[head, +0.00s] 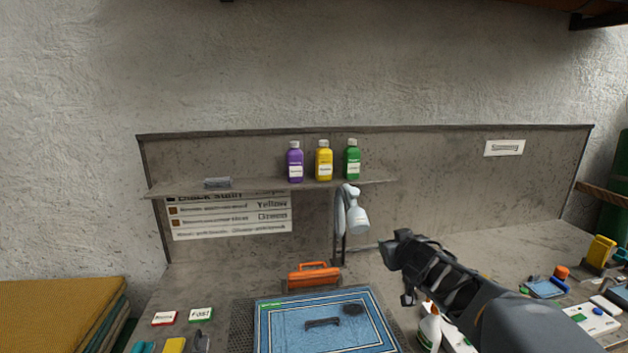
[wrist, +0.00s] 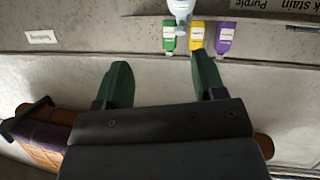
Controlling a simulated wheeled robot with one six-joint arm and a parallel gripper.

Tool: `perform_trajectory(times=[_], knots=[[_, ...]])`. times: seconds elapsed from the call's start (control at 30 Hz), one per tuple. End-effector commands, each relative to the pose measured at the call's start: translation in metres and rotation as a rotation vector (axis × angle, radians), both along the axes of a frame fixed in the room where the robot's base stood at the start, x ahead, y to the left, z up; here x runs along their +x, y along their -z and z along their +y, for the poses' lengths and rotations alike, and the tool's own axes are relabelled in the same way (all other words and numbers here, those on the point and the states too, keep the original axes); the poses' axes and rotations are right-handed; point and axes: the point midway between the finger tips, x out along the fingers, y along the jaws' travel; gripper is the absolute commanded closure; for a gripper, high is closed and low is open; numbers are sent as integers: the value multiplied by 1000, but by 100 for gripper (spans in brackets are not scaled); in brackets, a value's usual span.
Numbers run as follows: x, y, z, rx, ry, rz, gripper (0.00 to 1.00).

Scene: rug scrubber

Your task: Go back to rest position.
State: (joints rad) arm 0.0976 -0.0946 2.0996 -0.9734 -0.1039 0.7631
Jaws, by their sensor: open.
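My gripper (head: 398,268) is raised over the right side of the workbench in the head view, to the right of the blue rug. In the wrist view my gripper (wrist: 163,80) shows its two dark fingers spread apart with nothing between them. The wrist picture is upside down and shows the back panel and the bottles beyond the fingers. My forearm reaches in from the lower right of the head view and hides part of the bench.
Purple (head: 295,162), yellow (head: 324,162) and green (head: 352,162) bottles stand on the shelf (head: 250,188). The blue rug (head: 285,335) lies in front, near an orange-handled tool (head: 314,275).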

Motion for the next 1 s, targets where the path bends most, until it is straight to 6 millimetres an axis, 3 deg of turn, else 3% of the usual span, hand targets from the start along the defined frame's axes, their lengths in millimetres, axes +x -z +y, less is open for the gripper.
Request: perform_trajectory(times=[0.17, 0.37, 0.47, 0.6, 0.7, 0.8, 1.0], knots=[[-23, 26, -23, -64, 124, 127, 37], [-84, 66, -37, -98, 248, 379, 37], [-133, 92, -30, -73, 265, 557, 37], [-203, 123, 0, 19, 207, 774, 37], [-236, 133, 20, 98, 159, 837, 37], [-248, 134, 31, 144, 140, 821, 37], [-252, 127, 33, 143, 125, 772, 37]])
